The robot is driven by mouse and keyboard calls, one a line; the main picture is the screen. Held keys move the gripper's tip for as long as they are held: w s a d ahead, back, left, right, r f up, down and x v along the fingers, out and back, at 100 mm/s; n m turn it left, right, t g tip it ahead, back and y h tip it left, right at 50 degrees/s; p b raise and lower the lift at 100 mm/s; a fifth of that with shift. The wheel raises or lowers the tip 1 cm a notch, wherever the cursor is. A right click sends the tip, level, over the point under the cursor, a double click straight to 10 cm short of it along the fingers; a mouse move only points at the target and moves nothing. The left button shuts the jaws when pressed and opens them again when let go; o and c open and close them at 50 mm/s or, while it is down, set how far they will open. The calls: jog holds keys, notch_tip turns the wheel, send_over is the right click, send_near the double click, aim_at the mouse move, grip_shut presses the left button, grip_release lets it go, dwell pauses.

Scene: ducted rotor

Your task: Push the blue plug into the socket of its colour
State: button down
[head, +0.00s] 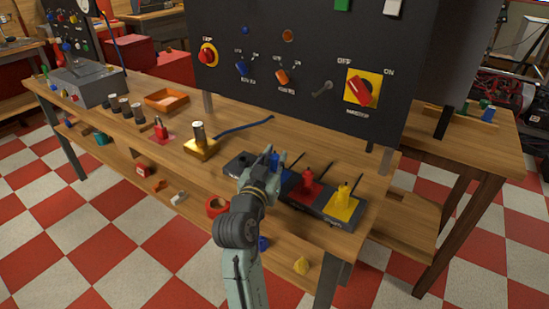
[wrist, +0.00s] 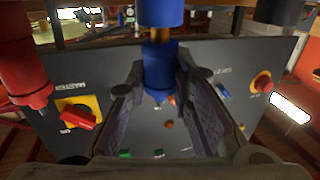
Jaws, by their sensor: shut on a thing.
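My gripper (head: 272,160) is shut on the blue plug (head: 275,163), above the strip of sockets on the bench. In the wrist view the blue plug (wrist: 159,70) stands between my two fingers, and another blue part (wrist: 160,12) lies beyond it with a narrow brownish gap between them. The blue socket is mostly hidden by my gripper in the head view, so I cannot tell how far the plug is in. The red plug (head: 308,182) stands upright on the red plate, and the yellow plug (head: 342,194) stands on the yellow plate (head: 341,209).
A dark socket block (head: 240,164) is just left of my gripper. The red plug (wrist: 25,60) is close on the left in the wrist view. A black switch panel (head: 300,60) rises behind. A yellow base with a cylinder (head: 200,146) stands farther left on the bench.

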jog(key=shift+f+b, duration=0.5)
jog(key=shift+f, duration=0.2)
jog(key=c, duration=1.3)
grip_release()
jog(key=shift+c, duration=0.2)
jog(key=shift+r, duration=0.1)
jog(key=v, duration=0.7)
jog(key=shift+s, duration=0.25)
